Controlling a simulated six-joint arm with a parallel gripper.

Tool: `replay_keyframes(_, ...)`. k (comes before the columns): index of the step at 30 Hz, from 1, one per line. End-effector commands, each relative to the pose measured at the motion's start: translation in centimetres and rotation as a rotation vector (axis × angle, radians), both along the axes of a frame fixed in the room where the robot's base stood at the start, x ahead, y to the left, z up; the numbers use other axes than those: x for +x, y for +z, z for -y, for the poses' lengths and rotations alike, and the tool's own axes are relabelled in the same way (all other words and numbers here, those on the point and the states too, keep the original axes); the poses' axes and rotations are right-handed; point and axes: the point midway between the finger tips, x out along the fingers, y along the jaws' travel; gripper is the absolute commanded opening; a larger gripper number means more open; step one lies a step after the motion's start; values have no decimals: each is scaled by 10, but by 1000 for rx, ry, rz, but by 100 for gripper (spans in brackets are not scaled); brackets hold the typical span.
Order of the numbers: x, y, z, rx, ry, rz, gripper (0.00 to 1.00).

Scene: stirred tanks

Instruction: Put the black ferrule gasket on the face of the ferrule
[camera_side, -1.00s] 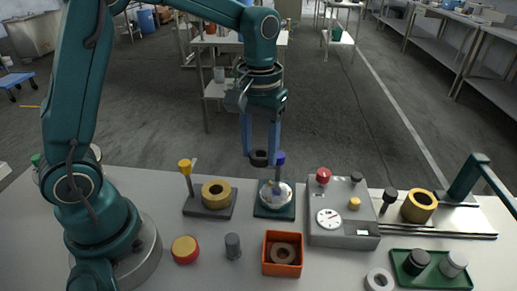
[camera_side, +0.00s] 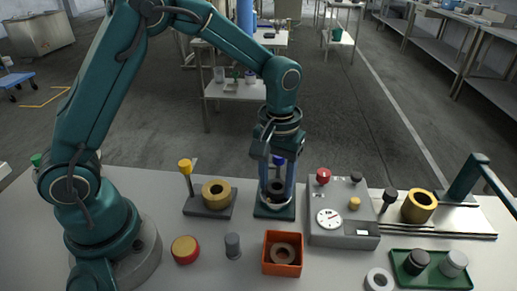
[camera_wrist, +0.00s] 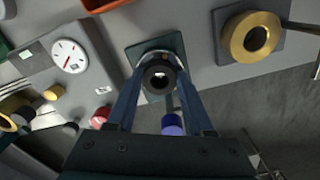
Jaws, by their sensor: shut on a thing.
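My gripper (camera_side: 277,190) points straight down, with its two blue fingers shut on the black ferrule gasket (camera_wrist: 158,77). The gasket is a dark ring with a hole in the middle, held roughly level. Below it is the silver ferrule (camera_wrist: 176,58) on a dark green base plate (camera_side: 262,212). In the wrist view the gasket covers most of the ferrule face and looks close to centred over it. The fingers hide much of the ferrule in the side view. I cannot tell whether the gasket touches the face.
A blue-topped post (camera_wrist: 172,124) stands close beside the ferrule. A brass ring (camera_side: 216,193) on a dark base is to the left. A grey gauge box (camera_side: 343,212) is to the right. An orange bin (camera_side: 282,268) with a ring inside is in front.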

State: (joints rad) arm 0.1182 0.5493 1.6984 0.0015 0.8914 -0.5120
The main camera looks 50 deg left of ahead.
Motion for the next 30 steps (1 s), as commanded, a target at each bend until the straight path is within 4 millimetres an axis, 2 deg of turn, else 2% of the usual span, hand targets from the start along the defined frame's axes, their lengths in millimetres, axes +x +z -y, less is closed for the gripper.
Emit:
replay_keyframes(1,0,-2,0,0,0,-2,0)
replay_keyframes(2,0,-2,0,1,0,-1,56)
replay_keyframes(3,0,-2,0,0,0,-1,71)
replay_keyframes(4,0,-2,0,0,0,-1,82)
replay_keyframes(13,0,-1,0,0,0,0,82)
replay_keyframes(17,1,6,0,0,0,2,82)
replay_keyframes(20,1,20,0,-1,0,6,82)
replay_keyframes(30,1,92,0,0,-1,7,82)
